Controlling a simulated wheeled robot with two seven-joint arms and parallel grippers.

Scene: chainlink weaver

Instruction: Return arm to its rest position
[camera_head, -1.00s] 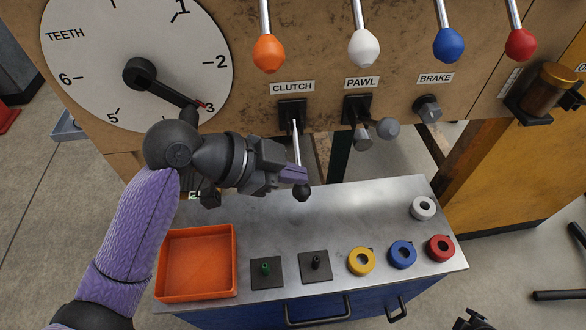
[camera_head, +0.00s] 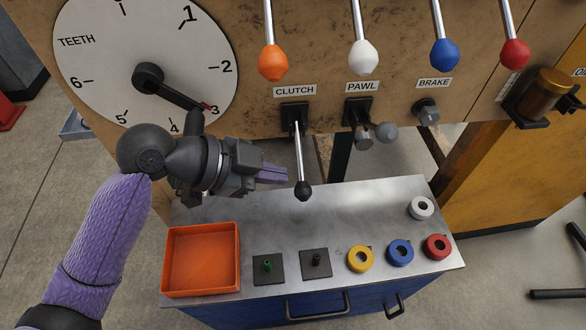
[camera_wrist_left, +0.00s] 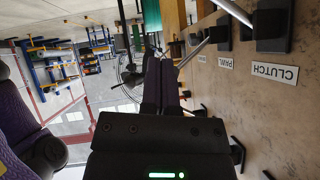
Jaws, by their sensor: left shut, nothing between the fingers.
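My left gripper (camera_head: 283,173) is shut and empty. It points right in the head view, beside the clutch lever (camera_head: 299,152) and apart from it. The clutch lever is a metal rod with a black knob (camera_head: 303,191), hanging down below the CLUTCH label. In the left wrist view, the purple fingers of my left gripper (camera_wrist_left: 160,85) lie together. A clutch label (camera_wrist_left: 274,72) shows upside down there at the right. My right gripper is not in view.
The cart top (camera_head: 335,215) holds an orange tray (camera_head: 236,265), two black peg plates, and yellow, blue, red and white rings. The machine panel (camera_head: 320,70) behind carries a dial (camera_head: 110,50), several coloured hanging levers, a pawl lever and a brake knob (camera_head: 428,108).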

